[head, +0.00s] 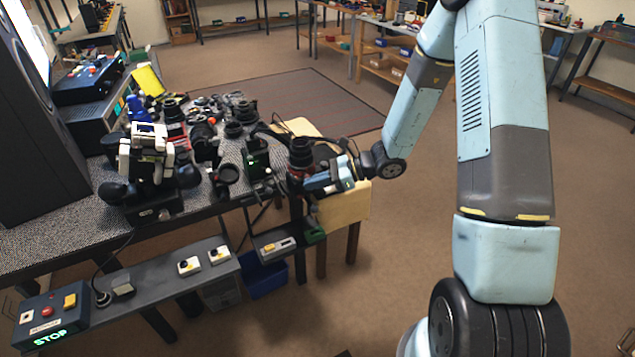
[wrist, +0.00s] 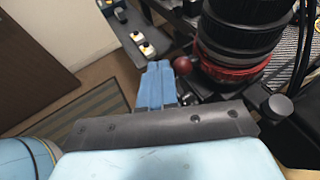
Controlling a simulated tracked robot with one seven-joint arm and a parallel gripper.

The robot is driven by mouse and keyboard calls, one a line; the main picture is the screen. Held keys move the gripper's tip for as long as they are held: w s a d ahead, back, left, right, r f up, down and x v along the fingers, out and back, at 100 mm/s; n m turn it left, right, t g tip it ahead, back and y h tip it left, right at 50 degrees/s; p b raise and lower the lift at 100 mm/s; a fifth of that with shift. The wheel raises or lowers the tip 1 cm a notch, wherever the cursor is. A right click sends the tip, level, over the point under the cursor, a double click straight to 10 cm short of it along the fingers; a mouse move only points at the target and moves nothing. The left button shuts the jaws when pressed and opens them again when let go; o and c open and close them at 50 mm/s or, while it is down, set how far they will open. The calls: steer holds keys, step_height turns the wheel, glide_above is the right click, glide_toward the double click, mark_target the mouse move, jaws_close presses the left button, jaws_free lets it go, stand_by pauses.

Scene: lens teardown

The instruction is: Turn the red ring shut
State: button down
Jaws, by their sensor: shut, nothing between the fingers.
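The red ring (wrist: 236,73) circles the lower part of an upright black lens (wrist: 245,28) in the wrist view. In the head view the same lens (head: 301,150) stands at the right end of the workbench, with the red ring (head: 297,174) low on it. A dark red ball knob (wrist: 183,66) sits just left of the ring; I cannot tell if it joins the ring. My gripper (wrist: 158,68) is shut and empty, its blue fingers left of the ball, seemingly apart from it. In the head view my gripper (head: 312,186) is beside the lens base, partly hidden.
A lower shelf (head: 150,290) with white button boxes (head: 189,265) runs along the bench front. Several lenses and parts crowd the bench left of the lens. A yellow-topped table (head: 345,208) stands behind my gripper.

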steer(key=shift+w, duration=0.2)
steer(key=shift+w+d, duration=0.25)
steer(key=shift+w, duration=0.35)
steer(key=s+d+r, duration=0.1)
steer(key=d, duration=0.5)
steer(key=s+d+r, duration=0.1)
steer(key=s+d, duration=0.1)
steer(key=d, duration=0.5)
steer(key=shift+r, duration=0.4)
steer(key=shift+a, duration=0.1)
steer(key=w+r+h, duration=0.5)
steer(key=r+h, duration=0.1)
steer(key=r, duration=0.1)
steer(key=shift+d+r, duration=0.3)
steer(key=shift+d, duration=0.05)
